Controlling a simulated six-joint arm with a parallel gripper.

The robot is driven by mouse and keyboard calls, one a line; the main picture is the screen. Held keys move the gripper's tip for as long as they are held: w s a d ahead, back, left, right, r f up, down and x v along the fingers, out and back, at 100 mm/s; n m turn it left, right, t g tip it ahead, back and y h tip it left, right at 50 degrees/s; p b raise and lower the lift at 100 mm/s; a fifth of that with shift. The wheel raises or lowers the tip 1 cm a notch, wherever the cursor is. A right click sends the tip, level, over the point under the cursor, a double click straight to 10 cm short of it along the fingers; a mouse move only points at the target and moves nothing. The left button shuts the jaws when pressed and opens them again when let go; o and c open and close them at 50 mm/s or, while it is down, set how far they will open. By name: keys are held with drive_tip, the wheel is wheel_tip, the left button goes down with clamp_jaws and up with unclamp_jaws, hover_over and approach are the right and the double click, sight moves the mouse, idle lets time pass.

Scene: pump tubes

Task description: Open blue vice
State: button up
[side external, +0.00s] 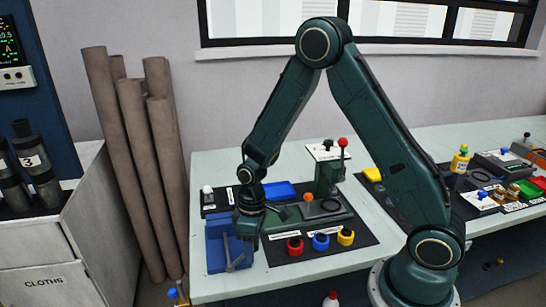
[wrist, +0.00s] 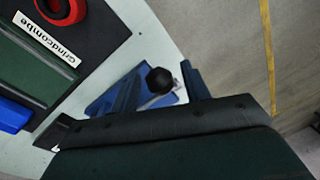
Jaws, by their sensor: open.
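The blue vice (side external: 214,243) stands at the near left corner of the pale table, with a grey handle bar (side external: 235,262) on its front side. My gripper (side external: 247,234) points down just to the right of the vice, close to the handle. Part of the blue vice (wrist: 103,105) shows beyond the left finger. The gripper's palm hides the rest of the vice.
A dark mat right of the vice holds red (side external: 295,246), blue (side external: 321,242) and yellow (side external: 346,237) rings and a green machine (side external: 327,180) with a red-knobbed lever. The table edge is close to the vice.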

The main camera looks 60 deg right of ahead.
drive_tip(key=shift+f, duration=0.15)
clamp_jaws()
drive_tip(key=shift+w+a, duration=0.1)
drive_tip(key=shift+a, duration=0.05)
idle(0.4)
drive_tip(key=shift+w+a+r+g+h, duration=0.8)
drive_tip(key=shift+g+h, duration=0.4)
drive_tip(key=shift+w+a+r+g+h, duration=0.2)
drive_tip(key=shift+w+a+g+h, duration=0.25)
drive_tip(key=shift+g+h, duration=0.25)
drive_tip(key=shift+w+a+r+g+h, duration=0.2)
drive_tip(key=shift+w+a+g+h, duration=0.25)
drive_tip(key=shift+g+h, duration=0.2)
